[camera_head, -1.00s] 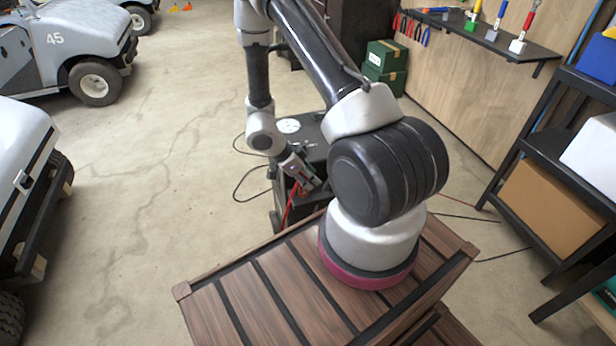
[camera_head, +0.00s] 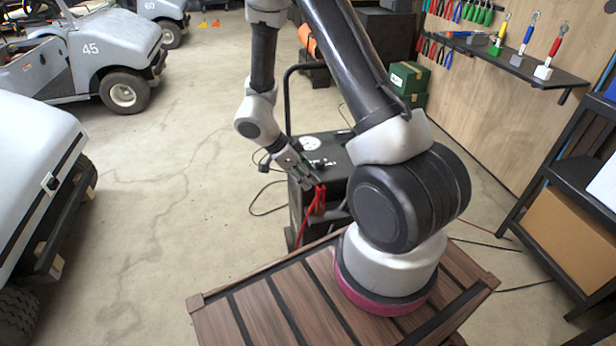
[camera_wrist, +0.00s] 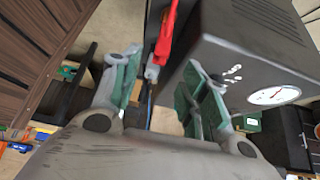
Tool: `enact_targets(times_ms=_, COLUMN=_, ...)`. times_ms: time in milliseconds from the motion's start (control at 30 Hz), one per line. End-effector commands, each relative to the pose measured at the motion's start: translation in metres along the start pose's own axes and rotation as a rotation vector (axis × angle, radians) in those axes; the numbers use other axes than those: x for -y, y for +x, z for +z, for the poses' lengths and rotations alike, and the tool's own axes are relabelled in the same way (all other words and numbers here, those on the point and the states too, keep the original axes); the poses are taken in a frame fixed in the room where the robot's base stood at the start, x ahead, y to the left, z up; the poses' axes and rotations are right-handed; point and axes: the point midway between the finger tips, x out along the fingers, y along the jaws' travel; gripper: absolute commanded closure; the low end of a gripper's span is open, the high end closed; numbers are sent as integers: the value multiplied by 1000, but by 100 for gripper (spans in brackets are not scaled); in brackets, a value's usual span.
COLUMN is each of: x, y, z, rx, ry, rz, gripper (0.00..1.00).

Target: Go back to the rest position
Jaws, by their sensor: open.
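My gripper (camera_head: 316,183) is at the front of a dark wheeled machine (camera_head: 330,155) with a white round dial on top. In the wrist view the two green-padded fingers of my gripper (camera_wrist: 162,66) are apart. A red clamp-like piece (camera_wrist: 167,32) with a grey tip shows between the fingers, and I see no finger closed on it. In the head view the red piece (camera_head: 320,200) is close by the fingertips, with a red cable hanging below. Whether a finger touches it I cannot tell. The machine's grey casing (camera_wrist: 240,65) fills the upper right of the wrist view.
White carts (camera_head: 90,60) stand at the left. A black shelf rack (camera_head: 565,165) with a cardboard box (camera_head: 575,230) is at the right. Green boxes (camera_head: 408,78) stand by the tool wall. Cables lie on the floor around the machine. Open concrete lies between carts and machine.

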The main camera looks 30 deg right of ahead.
Motion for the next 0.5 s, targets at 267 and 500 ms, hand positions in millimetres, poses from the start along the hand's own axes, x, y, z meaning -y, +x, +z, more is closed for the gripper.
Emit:
enact_targets(times_ms=267, x=0, y=0, z=0, rx=0, ry=0, rz=0, gripper=56)
enact_targets(times_ms=500, x=25, y=2, z=25, rx=129, ry=-5, rz=-125, gripper=56)
